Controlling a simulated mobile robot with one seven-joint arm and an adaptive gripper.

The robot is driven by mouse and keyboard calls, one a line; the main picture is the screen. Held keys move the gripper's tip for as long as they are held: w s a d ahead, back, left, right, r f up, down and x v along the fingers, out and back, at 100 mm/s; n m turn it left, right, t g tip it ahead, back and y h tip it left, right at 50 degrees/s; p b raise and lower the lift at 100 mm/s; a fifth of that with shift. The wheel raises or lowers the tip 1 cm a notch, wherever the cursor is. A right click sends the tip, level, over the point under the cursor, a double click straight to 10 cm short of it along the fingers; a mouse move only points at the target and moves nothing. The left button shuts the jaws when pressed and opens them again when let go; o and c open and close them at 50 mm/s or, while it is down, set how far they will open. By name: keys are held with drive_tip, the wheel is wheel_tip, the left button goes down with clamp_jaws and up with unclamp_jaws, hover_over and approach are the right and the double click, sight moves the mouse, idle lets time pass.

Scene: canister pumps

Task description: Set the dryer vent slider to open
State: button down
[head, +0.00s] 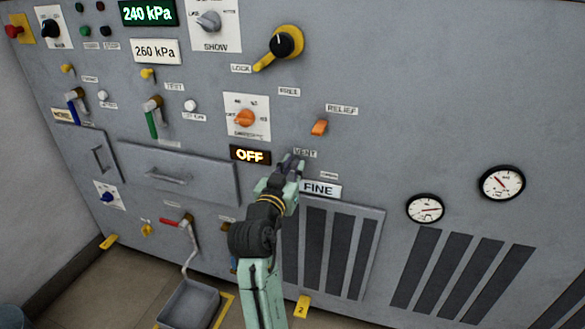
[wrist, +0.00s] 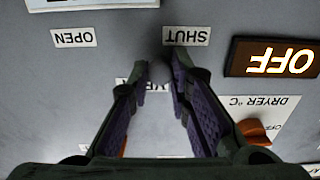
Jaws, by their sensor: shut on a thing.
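The dryer vent slider shows as a small grey knob (wrist: 160,72) between my fingertips in the wrist view. It stands by the SHUT label (wrist: 186,36). The OPEN label (wrist: 74,38) is apart from it, to the left in that upside-down view. My gripper (wrist: 160,80) is shut on the knob, one purple-padded finger on each side. The VENT label (wrist: 131,84) is partly hidden by the left finger. In the head view my gripper (head: 290,165) is at the panel, just left of the VENT label (head: 305,154), and hides the knob.
A lit OFF display (head: 250,154) is close left of my gripper. An orange dryer dial (head: 245,118) and an orange relief switch (head: 319,127) stick out above. A FINE sign (head: 320,189) and dark vent slats (head: 335,250) are below. Bare panel (head: 420,120) lies to the right.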

sight(321, 136)
drive_tip(key=shift+d, duration=0.1)
idle(0.3)
drive_tip(key=d, duration=0.2)
drive_tip(key=s+d, duration=0.1)
drive_tip(key=d, duration=0.1)
drive_tip(key=s+d+p, duration=0.1)
drive_tip(key=d, duration=0.1)
drive_tip(key=c, duration=1.5)
unclamp_jaws()
drive_tip(key=shift+d, duration=0.1)
drive_tip(key=shift+o, duration=0.2)
drive_tip(key=shift+r, duration=0.1)
wheel_tip(321, 136, up, 10)
drive_tip(key=shift+f, duration=0.1)
